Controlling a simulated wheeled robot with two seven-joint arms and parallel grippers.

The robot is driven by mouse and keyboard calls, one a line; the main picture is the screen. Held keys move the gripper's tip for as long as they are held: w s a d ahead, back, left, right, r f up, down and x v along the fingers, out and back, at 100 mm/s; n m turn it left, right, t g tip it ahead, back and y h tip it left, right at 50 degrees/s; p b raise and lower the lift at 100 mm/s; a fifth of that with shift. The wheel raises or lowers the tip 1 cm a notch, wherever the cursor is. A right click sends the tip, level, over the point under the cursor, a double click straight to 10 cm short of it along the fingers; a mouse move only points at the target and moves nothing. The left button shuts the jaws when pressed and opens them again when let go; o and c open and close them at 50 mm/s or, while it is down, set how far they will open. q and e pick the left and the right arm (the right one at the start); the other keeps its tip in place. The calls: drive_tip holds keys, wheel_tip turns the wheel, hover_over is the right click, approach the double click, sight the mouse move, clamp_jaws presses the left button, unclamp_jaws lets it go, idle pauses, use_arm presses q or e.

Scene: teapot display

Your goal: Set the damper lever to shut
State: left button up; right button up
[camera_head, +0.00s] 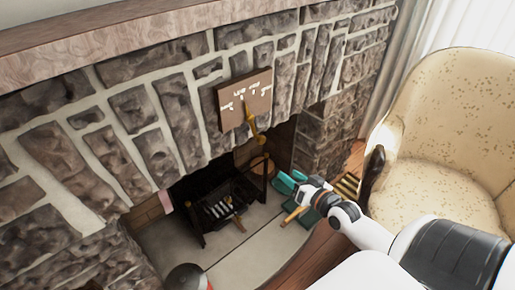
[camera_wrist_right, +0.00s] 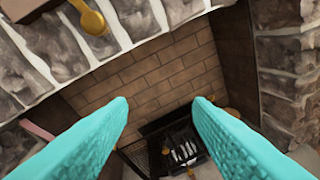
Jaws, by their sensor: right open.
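The damper lever (camera_head: 254,128) is brass-coloured with a rounded end. It hangs down, leaning slightly right, from a brown plate (camera_head: 232,106) with white marks on the stone fireplace front. The marks are too small to read. In the right wrist view the lever (camera_wrist_right: 92,19) and a corner of the plate (camera_wrist_right: 22,8) are at the upper left, partly cut off. My right gripper (camera_head: 288,184) has teal fingers, open and empty, below and right of the lever, apart from it. Both fingers show in the right wrist view (camera_wrist_right: 161,103). My left gripper is not in view.
A black grate (camera_head: 222,207) stands in the firebox, below and left of my right gripper. A patterned armchair (camera_head: 440,140) is at the right. A wooden mantel (camera_head: 100,45) runs along the top. A dark rounded thing (camera_head: 187,278) at the bottom edge is unclear.

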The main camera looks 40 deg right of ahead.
drive_tip(key=t+y+b, duration=0.1)
drive_tip(key=t+y, duration=0.1)
approach(263, 141)
drive_tip(key=w, duration=0.7)
drive_tip(key=w+a, duration=0.1)
drive_tip(key=w, duration=0.3)
drive_tip(key=shift+w, duration=0.1)
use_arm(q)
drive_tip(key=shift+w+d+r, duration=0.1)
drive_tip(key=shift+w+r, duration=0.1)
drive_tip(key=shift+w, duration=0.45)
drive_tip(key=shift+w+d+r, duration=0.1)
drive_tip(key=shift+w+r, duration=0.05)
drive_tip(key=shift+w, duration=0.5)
use_arm(e)
drive_tip(key=shift+w+a+f, duration=0.1)
drive_tip(key=shift+w, duration=0.45)
drive_tip(key=shift+c, duration=0.6)
